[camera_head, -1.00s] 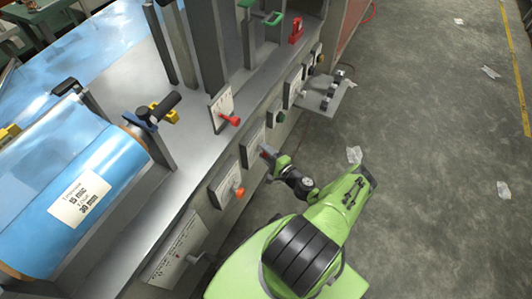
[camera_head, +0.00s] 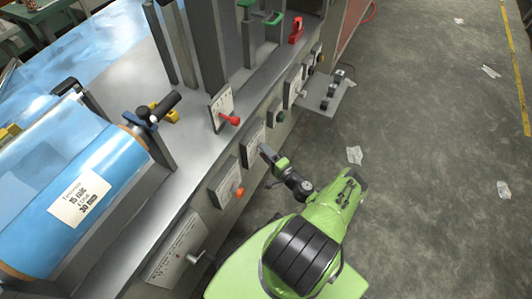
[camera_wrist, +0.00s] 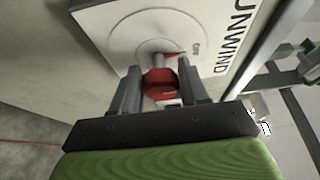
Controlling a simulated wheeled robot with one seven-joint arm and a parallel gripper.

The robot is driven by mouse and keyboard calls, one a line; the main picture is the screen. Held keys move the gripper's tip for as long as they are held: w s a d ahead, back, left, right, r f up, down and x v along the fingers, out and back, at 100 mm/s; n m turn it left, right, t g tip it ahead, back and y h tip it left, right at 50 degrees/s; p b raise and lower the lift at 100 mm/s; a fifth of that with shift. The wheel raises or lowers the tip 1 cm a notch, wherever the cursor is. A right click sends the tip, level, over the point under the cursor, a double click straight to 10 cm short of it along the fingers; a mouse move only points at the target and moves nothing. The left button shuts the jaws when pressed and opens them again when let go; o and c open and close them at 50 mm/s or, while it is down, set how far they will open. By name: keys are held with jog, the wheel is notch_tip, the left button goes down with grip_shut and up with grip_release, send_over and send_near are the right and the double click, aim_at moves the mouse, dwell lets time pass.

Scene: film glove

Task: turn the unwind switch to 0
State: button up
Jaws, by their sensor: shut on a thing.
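The unwind switch is a red knob (camera_wrist: 160,84) on a white plate (camera_wrist: 108,25) marked UNWIND in the wrist view. A red pointer extends from the knob toward small lettering that I cannot read clearly. My gripper (camera_wrist: 161,90) is shut on the red knob, with one dark finger on each side of it. In the head view my gripper (camera_head: 268,154) is at the machine's front panel, beside the switch plate (camera_head: 252,138). The knob is hidden there by the gripper.
Another plate with an orange knob (camera_head: 238,191) is close to the left of my gripper. A red-handled lever (camera_head: 233,120) stands above on the machine ledge. A blue film roll (camera_head: 75,190) is at left.

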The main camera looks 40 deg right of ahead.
jog(key=o, duration=1)
jog(key=shift+c, duration=0.2)
jog(key=s+p, duration=0.1)
jog(key=s, duration=1.4)
jog(key=shift+s+a, duration=0.35)
jog(key=shift+a, duration=0.05)
